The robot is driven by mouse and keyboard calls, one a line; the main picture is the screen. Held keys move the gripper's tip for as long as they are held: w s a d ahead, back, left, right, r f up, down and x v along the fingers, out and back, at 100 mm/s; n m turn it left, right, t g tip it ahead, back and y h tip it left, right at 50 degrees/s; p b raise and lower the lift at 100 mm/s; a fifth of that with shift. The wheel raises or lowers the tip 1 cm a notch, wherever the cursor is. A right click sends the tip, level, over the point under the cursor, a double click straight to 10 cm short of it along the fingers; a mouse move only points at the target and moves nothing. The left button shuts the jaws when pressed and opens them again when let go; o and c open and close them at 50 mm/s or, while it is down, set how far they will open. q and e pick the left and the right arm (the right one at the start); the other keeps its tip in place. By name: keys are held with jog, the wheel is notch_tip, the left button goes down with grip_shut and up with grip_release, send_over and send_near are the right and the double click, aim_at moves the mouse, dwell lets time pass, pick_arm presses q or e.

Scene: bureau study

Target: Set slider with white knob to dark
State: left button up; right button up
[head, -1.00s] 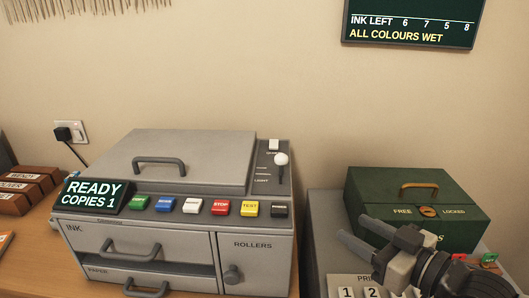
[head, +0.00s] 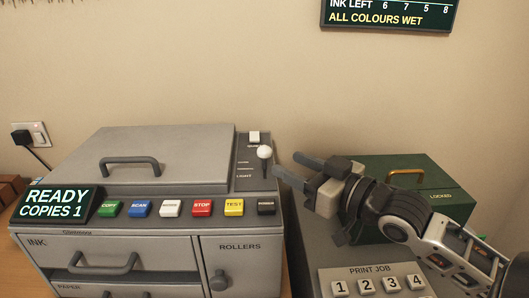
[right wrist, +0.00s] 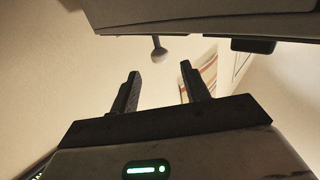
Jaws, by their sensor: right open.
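The white-knobbed slider (head: 265,152) stands on the dark strip at the right of the grey copier (head: 178,140). Its round knob sits on a short stem, near the LIGHT mark; small marks run up the strip behind it and are hard to read. My right gripper (head: 290,167) is open and empty just right of the knob, fingers pointing left towards it. In the right wrist view the knob (right wrist: 159,55) shows beyond and between the open fingertips (right wrist: 160,70), apart from them. My left gripper is not in view.
Coloured buttons, including a red STOP (head: 202,208), line the copier's front. The READY display (head: 55,203) is at left. A green box (head: 440,178) stands behind my right arm, near the PRINT JOB keys (head: 365,286).

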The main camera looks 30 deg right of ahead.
aim_at(270, 155)
jog(key=shift+x, duration=4)
jog(key=shift+d, duration=0.1)
